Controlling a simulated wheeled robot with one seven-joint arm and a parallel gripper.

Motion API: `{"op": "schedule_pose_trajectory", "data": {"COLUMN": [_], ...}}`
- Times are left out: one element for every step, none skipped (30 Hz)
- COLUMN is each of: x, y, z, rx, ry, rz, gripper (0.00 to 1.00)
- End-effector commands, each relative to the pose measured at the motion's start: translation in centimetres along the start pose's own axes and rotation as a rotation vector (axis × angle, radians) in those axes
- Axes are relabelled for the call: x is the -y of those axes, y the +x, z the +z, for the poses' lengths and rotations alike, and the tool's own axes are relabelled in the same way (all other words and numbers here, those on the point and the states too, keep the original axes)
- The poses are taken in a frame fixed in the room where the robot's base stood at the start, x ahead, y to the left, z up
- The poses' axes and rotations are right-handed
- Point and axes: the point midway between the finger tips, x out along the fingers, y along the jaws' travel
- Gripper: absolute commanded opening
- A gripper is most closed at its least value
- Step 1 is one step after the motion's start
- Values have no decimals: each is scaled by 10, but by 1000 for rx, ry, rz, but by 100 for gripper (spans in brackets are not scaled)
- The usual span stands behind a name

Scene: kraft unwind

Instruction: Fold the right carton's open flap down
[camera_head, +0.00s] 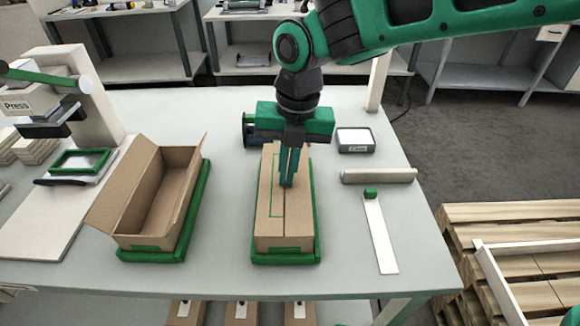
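The right carton (283,225) sits in a green-edged tray (287,259) near the middle of the table. Its top looks covered by flaps lying flat, with a seam running lengthwise and a thin green outline on the left flap. My gripper (289,185) points straight down over this carton. Its fingers are together with nothing seen between them, and the tips are at or just above the top near the seam. Whether they touch cannot be told. The arm and fingers hide part of the carton's far end.
An open, empty-looking left carton (140,200) stands in another green tray (189,218), its flaps spread outward. A press (75,105) stands at far left. A small scale (355,140), a roll (379,176) and a white strip (380,235) lie to the right.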

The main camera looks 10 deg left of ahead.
Motion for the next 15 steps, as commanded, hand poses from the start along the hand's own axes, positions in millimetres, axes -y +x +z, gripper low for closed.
{"op": "schedule_pose_trajectory", "data": {"x": [1,1,1,1,1,1,1,1,1,1,1,1,1,1,0], "y": [8,9,10,10,10,11,12,12,12,12,12,12,12,11,10], "z": [-1,-1,-2,-2,-2,-2,-2,-3,-3,-3,-3,-3,-3,-3,-3], "rx": [-6,-7,-7,-8,-9,-10,-10,-11,-11,-11,-11,-11,-11,-11,-11], "ry": [2,2,2,2,2,2,1,1,1,1,1,1,0,0,0], "rz": [-7,-7,-8,-8,-9,-10,-10,-11,-11,-11,-11,-11,-10,-10,-10], "gripper": [0,0,0,0,0,0,0,0,0,0,0,0,0,0,0]}}
